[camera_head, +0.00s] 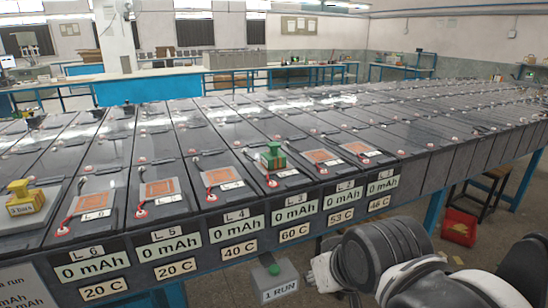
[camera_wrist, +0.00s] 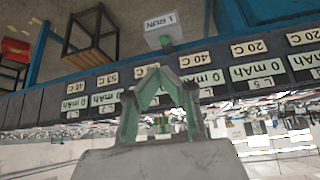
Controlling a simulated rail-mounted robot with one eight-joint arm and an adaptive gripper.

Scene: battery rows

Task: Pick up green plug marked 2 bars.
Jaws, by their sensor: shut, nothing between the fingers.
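The green plug (camera_head: 272,155) stands upright on the near end of the battery column labelled L 3. Its marking is too small to read. In the upside-down wrist view the green plug (camera_wrist: 162,123) shows small in the gap between my finger linkages, at a distance. My gripper (camera_wrist: 156,72) is shut and empty, apart from the plug. In the head view my arm fills the lower right, in front of the batteries; I cannot make out the fingers there.
A yellow plug marked 3 bars (camera_head: 20,198) stands on a light block at the left. A grey box marked 1 RUN with a green button (camera_head: 273,269) juts from the front. Charge labels line the front edge. A red bin (camera_head: 459,227) and stool stand at the right.

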